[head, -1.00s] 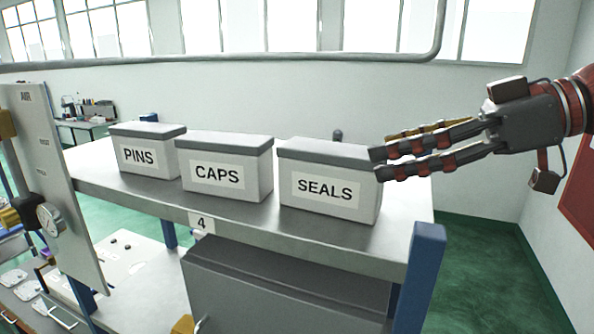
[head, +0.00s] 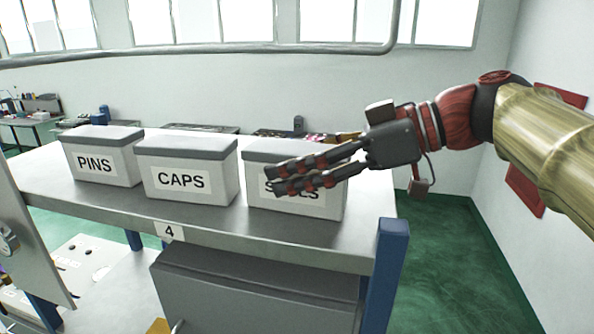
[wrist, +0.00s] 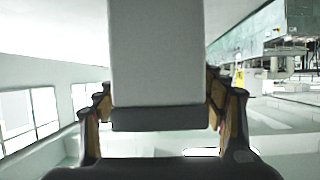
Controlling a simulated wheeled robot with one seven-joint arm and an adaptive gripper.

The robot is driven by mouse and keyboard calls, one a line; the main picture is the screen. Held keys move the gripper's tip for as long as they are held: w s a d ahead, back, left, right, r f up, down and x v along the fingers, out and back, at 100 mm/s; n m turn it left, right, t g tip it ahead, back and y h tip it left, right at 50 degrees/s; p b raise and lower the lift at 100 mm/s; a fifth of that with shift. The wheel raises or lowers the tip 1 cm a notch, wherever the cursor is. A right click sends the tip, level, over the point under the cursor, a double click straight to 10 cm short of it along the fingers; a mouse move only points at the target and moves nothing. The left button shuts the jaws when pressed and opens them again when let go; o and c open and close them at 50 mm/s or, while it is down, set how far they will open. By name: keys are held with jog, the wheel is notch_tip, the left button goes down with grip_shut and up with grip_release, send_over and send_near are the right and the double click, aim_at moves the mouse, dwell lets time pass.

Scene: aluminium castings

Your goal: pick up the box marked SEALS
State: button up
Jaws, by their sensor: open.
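The box marked SEALS (head: 270,150) is white with a grey lid and stands upright at the right end of the shelf top (head: 215,222). In the wrist view a pale box with a darker lid (wrist: 157,50) stands between the two spread fingers of my gripper (wrist: 163,98), apparently the same box. The fingers are open, with a narrow gap seeming to show beside the box. Whether a finger touches it is unclear.
The box marked CAPS (head: 190,205) stands just left of SEALS, and the box marked PINS (head: 105,185) stands further left. A blue post (head: 390,265) rises at the shelf's right front corner. Green floor lies clear to the right.

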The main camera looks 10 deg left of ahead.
jog(key=c, duration=1.5)
jog(key=shift+r, duration=0.1)
jog(key=shift+c, duration=0.4)
